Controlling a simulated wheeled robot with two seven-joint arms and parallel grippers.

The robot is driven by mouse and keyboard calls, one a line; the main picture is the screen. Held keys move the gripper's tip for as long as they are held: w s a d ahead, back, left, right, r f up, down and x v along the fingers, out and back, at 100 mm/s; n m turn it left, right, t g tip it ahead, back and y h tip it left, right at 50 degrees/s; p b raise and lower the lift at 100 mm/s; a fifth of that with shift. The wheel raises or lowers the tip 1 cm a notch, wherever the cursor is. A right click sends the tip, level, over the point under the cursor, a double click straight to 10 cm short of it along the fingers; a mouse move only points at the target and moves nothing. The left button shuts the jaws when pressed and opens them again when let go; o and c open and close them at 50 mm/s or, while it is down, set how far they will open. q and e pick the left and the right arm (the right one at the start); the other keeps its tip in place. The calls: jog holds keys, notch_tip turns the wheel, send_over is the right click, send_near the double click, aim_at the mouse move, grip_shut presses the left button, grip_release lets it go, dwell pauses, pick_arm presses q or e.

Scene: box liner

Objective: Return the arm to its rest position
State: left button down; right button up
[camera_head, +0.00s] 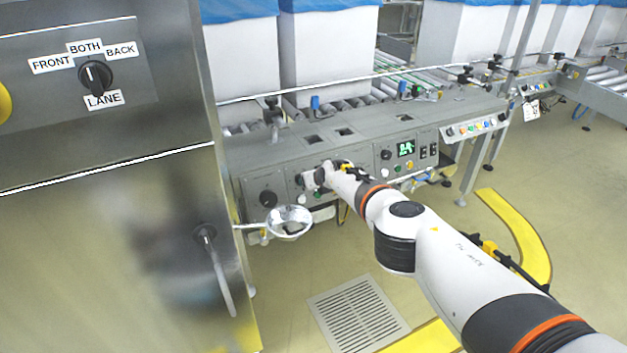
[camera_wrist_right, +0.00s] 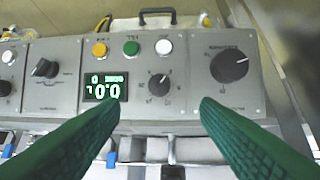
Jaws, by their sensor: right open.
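My right arm (camera_head: 440,260) comes in from the lower right in the head view and reaches out to the grey control panel (camera_head: 330,150). My right gripper (camera_head: 318,178) is at the front of that panel, small and partly hidden by its own wrist. In the right wrist view the two green fingers (camera_wrist_right: 158,110) are apart with nothing between them. They point at the panel face with its lit display (camera_wrist_right: 103,88), small knob (camera_wrist_right: 158,84) and large knob (camera_wrist_right: 229,66). I cannot tell whether the fingertips touch the panel. My left gripper is not in view.
A steel cabinet (camera_head: 110,230) with a lane switch (camera_head: 95,78) and handle fills the left. A round metal dish (camera_head: 289,222) sticks out beside the panel. White boxes with blue liners (camera_head: 330,45) stand on rollers behind. The floor (camera_head: 570,200) at right is open, with yellow markings.

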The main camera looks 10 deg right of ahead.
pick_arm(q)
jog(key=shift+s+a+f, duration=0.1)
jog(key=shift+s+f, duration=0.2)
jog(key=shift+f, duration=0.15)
